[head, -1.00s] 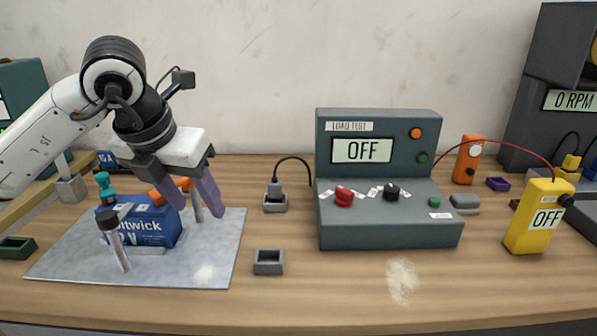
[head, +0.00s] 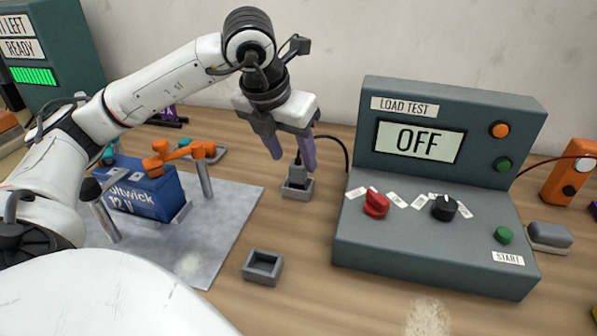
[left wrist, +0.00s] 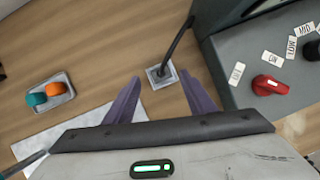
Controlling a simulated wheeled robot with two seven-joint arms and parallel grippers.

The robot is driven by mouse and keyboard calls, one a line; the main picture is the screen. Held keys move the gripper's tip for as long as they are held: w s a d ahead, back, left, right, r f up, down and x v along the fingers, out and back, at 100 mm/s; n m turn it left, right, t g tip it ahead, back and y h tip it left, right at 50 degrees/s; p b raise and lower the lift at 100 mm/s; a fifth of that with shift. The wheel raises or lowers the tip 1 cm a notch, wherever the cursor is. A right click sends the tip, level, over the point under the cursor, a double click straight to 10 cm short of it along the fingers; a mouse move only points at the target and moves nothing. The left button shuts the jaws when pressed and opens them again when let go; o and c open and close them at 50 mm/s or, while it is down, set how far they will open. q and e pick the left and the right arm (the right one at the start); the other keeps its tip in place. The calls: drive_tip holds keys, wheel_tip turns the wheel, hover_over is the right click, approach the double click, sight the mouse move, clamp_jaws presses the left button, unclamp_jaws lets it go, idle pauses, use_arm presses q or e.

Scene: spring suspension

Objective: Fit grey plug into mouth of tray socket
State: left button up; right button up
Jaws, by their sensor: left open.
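The grey plug (head: 299,172) stands upright in a small square grey socket (head: 297,192) left of the load test box, with a black cable (head: 346,153) rising from it. It also shows in the left wrist view as the plug end (left wrist: 161,70) in its square socket (left wrist: 160,83). My left gripper (head: 293,165) is open just above and around the plug's place in the head view; in the left wrist view its fingers (left wrist: 162,92) point at the socket, on either side and apart from it. An empty grey tray socket (head: 263,266) sits nearer the front. My right gripper is not in view.
The load test box (head: 435,260), reading OFF, stands close on the right. A blue battery (head: 140,192) with an orange clamp (head: 178,153) and posts stands on a metal plate (head: 222,235) at left. A small tray (left wrist: 45,92) holds teal and orange pieces.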

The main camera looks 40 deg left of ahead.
sight(297, 159)
use_arm(q)
drive_tip(key=shift+w+x, duration=0.25)
drive_tip(key=shift+x, duration=1.7)
drive_tip(key=shift+r, duration=0.1)
drive_tip(key=c, duration=1.1)
